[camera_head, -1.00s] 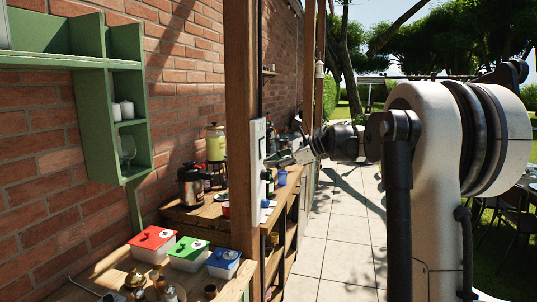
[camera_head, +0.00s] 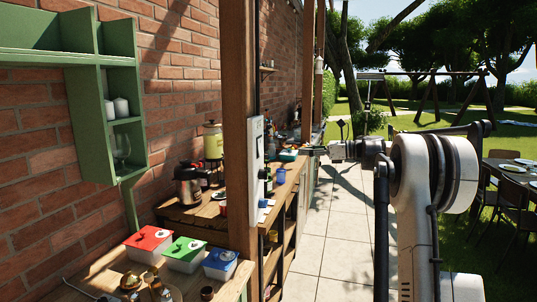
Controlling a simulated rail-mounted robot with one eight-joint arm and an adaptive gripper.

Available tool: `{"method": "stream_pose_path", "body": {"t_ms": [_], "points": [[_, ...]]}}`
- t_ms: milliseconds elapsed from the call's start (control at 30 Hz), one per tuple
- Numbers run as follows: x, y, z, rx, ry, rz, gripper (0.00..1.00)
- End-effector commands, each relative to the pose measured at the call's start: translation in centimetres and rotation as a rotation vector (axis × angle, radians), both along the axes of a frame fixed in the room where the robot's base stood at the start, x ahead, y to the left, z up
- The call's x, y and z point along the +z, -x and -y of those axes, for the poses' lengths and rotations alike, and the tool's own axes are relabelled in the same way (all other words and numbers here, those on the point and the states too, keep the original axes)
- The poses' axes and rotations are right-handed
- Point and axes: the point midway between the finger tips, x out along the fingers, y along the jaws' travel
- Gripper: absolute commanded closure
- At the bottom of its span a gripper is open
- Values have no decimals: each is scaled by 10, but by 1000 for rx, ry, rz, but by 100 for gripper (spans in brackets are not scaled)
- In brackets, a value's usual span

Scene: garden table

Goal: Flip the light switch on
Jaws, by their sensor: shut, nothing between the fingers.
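A tall narrow white switch box (camera_head: 256,150) is fixed to the wooden post (camera_head: 240,75). It is seen nearly edge-on, and the position of any switch on it cannot be made out. My gripper (camera_head: 309,150) is to the right of the box, at about the middle of its height in the picture. It points left and is shut, with nothing held. A gap shows between my fingertips and the box.
A wooden counter (camera_head: 195,216) runs along the brick wall with a kettle (camera_head: 188,184) and a yellow drink dispenser (camera_head: 213,142). Lidded red (camera_head: 148,240), green (camera_head: 184,252) and blue (camera_head: 220,262) boxes stand in front. The paved path (camera_head: 335,230) is clear.

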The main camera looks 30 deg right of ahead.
Motion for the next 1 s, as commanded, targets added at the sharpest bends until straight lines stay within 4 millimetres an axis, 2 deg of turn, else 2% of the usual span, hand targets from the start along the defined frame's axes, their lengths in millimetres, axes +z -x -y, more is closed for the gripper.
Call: {"method": "stream_pose_path", "body": {"t_ms": [267, 800, 1000], "points": [[-1, -10, -12, 2, 1, 0, 100], [-13, -76, -81, 3, 2, 0, 100], [-15, -91, -97, 1, 2, 1, 100]]}}
